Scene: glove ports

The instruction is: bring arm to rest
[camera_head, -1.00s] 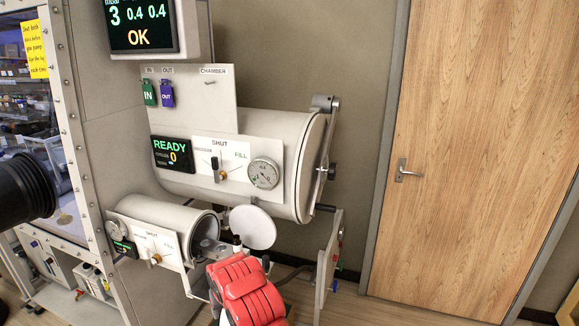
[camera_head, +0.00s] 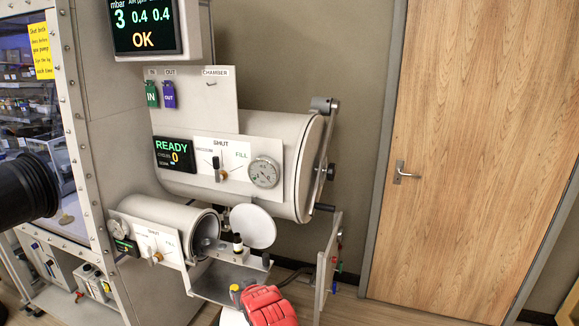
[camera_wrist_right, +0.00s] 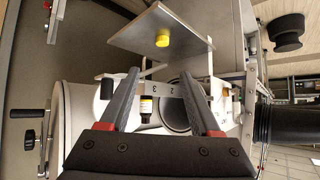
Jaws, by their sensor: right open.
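My right gripper (camera_wrist_right: 160,74) is open in the right wrist view. Its two grey fingers stand apart with nothing gripped between them. A small bottle with a white label (camera_wrist_right: 146,108) shows beyond the fingers; in the head view the bottle (camera_head: 238,243) stands on the tray before the small chamber. A red, segmented part at the bottom of the head view (camera_head: 268,306) seems to belong to my right arm; no fingertips can be made out there. My left gripper is in neither view.
The small chamber (camera_head: 172,217) is open, with a round white lid (camera_head: 252,227) beside it. The large chamber (camera_head: 282,128) is above. A black glove port (camera_head: 25,190) juts in at left. A wooden door (camera_head: 480,150) stands right.

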